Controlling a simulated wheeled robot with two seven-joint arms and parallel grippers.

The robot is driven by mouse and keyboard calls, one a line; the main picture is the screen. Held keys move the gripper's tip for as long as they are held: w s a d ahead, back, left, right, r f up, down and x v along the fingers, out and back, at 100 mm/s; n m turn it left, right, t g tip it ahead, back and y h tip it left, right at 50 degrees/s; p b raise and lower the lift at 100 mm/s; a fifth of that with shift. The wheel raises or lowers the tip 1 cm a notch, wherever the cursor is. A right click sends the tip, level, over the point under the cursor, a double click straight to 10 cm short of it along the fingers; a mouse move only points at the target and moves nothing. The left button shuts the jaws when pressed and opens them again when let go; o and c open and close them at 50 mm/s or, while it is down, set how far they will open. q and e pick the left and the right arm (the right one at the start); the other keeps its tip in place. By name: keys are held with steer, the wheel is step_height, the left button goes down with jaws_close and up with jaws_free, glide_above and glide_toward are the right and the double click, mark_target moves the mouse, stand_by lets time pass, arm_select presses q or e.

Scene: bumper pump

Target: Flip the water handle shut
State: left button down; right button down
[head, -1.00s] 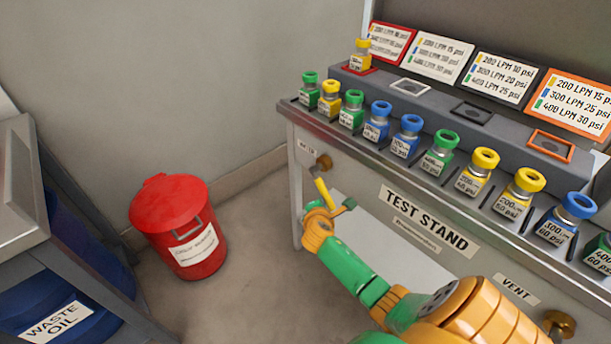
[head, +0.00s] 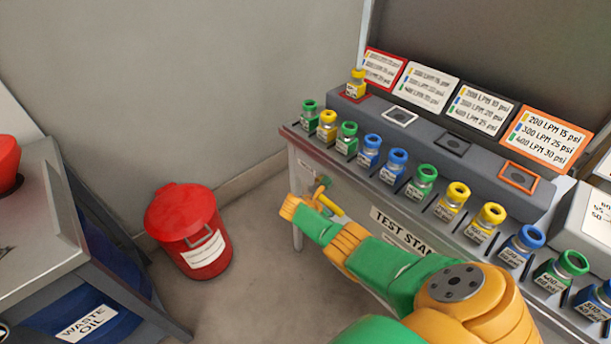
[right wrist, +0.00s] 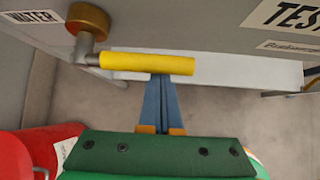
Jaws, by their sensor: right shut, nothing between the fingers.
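The water handle is a yellow bar on a brass valve (right wrist: 88,20) under the WATER label (right wrist: 32,17) on the bench front. In the right wrist view the handle (right wrist: 148,63) lies level, pointing right from its grey elbow. My right gripper (right wrist: 160,78) is shut and empty. Its blue fingertips meet the handle's lower edge in that view; I cannot tell whether they touch. In the head view the handle (head: 331,205) shows just beyond my right wrist, which hides most of the gripper. My left gripper is out of view.
The test stand (head: 290,137) carries a row of colored-cap bottles along its front edge. A red waste can (head: 187,230) stands on the floor at left. A grey table (head: 45,210) with a blue WASTE OIL drum (head: 100,310) below is farther left. Floor between is clear.

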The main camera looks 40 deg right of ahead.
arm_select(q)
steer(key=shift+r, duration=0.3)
arm_select(e)
steer(key=shift+r, duration=0.35)
